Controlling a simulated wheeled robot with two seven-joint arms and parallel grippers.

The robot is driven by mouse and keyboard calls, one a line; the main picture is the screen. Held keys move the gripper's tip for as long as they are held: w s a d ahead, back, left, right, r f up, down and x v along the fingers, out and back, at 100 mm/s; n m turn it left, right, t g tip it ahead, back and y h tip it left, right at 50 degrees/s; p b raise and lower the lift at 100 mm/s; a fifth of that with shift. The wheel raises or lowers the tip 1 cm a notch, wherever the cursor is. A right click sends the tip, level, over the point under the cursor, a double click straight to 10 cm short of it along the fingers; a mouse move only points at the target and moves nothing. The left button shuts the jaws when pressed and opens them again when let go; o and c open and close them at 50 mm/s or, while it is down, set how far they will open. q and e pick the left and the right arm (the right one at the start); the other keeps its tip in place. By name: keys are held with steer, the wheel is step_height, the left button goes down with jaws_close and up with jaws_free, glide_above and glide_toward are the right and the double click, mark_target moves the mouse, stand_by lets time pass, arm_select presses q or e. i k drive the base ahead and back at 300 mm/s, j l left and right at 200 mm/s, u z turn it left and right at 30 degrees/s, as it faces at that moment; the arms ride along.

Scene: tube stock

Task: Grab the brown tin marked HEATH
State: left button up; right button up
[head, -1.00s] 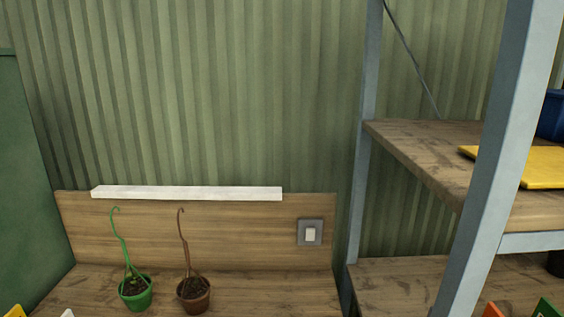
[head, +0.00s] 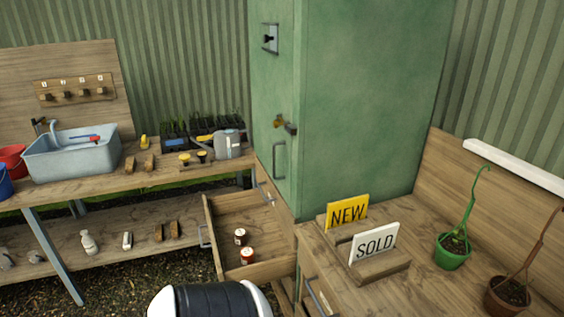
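No tin that I can read as HEATH shows in the head view. Two small tins stand in an open wooden drawer: a dark reddish-brown one with a pale band (head: 240,238) towards the back and a red one with a pale top (head: 247,256) nearer the front. Any writing on them is too small to read. The drawer (head: 272,270) is pulled out below the green cabinet, left of the bench. Neither of my grippers is in view. A black and white part of my own arm shows at the bottom edge.
The green cabinet (head: 372,110) stands on the bench. NEW (head: 347,213) and SOLD (head: 374,243) signs stand in front of it, with a green pot (head: 451,256) and a brown pot (head: 507,298) at right. A grey basin (head: 72,155) and seedling trays are on the left bench.

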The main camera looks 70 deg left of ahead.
mark_target(241, 236)
steer(key=u, duration=2.55)
steer(key=z, duration=0.45)
steer(key=i+j, duration=0.05)
